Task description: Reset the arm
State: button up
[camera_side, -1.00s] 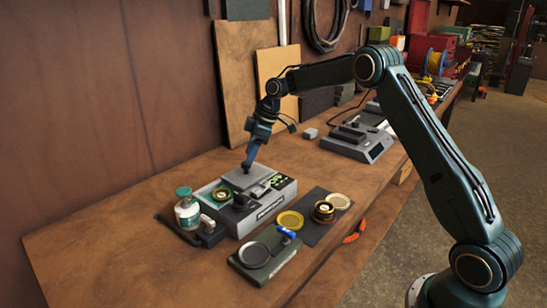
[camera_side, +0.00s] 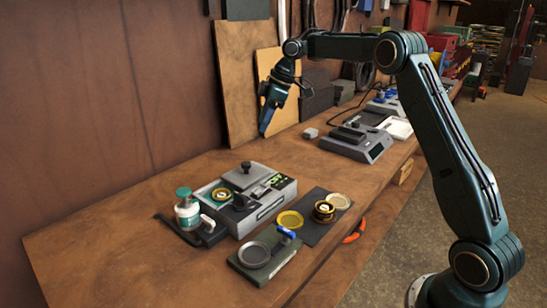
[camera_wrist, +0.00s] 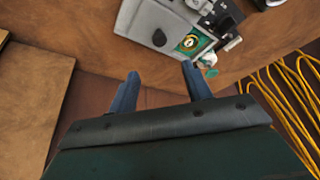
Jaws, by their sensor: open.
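My gripper (camera_side: 265,130) hangs in the air above the bench, behind and above the grey machine (camera_side: 262,210). In the wrist view my gripper (camera_wrist: 160,84) shows two blue fingers spread apart with nothing between them. The grey machine (camera_wrist: 150,25) lies beyond the fingertips there, clear of them.
A teal-capped bottle (camera_side: 187,212) stands left of the machine. A dark fixture with a round dish (camera_side: 254,255) and a dark mat (camera_side: 318,232) with round parts lie in front. Another grey device (camera_side: 357,142) is farther back. Boards (camera_side: 240,90) lean on the wall.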

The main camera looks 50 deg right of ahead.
jog(key=s+a+r+m+t+h, duration=0.1)
jog(key=s+a+r+m, duration=0.1)
jog(key=s+a+r, duration=0.55)
jog(key=s+a+r+m, duration=0.2)
jog(key=s+a+r, duration=0.15)
jog(key=s, duration=0.65)
jog(key=s+f+m+h, duration=0.1)
jog(key=s+f, duration=0.3)
jog(key=s, duration=0.7)
jog(key=s+a+f+m+t+h, duration=0.1)
jog(key=s+f+m, duration=0.3)
jog(key=s, duration=0.7)
jog(key=shift+w, duration=0.1)
